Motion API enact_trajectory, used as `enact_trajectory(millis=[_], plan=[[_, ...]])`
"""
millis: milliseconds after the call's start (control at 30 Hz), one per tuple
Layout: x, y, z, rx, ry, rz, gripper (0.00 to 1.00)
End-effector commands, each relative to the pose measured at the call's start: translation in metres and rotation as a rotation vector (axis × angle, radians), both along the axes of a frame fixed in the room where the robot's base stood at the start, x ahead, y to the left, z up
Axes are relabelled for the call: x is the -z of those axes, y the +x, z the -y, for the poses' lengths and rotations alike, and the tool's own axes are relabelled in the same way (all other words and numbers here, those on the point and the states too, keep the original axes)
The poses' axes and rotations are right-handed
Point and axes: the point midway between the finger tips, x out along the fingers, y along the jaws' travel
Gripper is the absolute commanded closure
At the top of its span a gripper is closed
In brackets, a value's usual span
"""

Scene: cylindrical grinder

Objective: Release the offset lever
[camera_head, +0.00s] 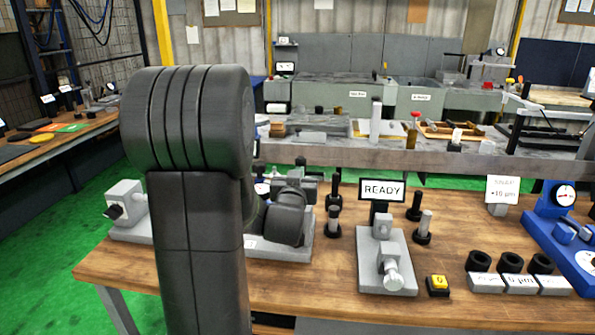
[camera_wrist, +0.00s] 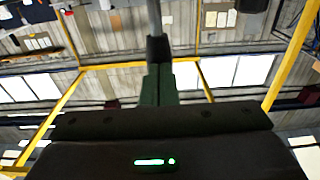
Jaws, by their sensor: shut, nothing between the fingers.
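My gripper (camera_wrist: 157,48) shows in the wrist view as dark green-black fingers closed together, with nothing held. A grey rod (camera_wrist: 153,15) shows just past the fingertips; I cannot tell whether it touches them or what it belongs to. In the head view my arm covers the left middle and hides the gripper. A grey machine fixture (camera_head: 125,200) stands on the bench partly behind my arm, with a dark knob on its left block. No part can be clearly identified as the offset lever; it may be hidden behind my arm.
A grey fixture (camera_head: 385,262) with a silver knob stands before a READY sign (camera_head: 382,190). A yellow-topped button (camera_head: 438,285), several black rings on grey blocks (camera_head: 513,284) and a blue dial gauge stand (camera_head: 560,215) are to the right. Bare wooden bench (camera_head: 330,290) shows at the front.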

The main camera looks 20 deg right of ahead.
Motion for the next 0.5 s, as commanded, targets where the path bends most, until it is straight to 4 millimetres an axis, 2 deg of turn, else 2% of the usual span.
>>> enact_trajectory(millis=[33,100,500], plan=[[-0.013,0.004,0.003,0.001,0.021,-0.035,1.0],[-0.016,0.009,0.006,0.001,0.054,-0.088,1.0],[-0.017,0.034,0.021,0.001,0.204,-0.33,1.0]])
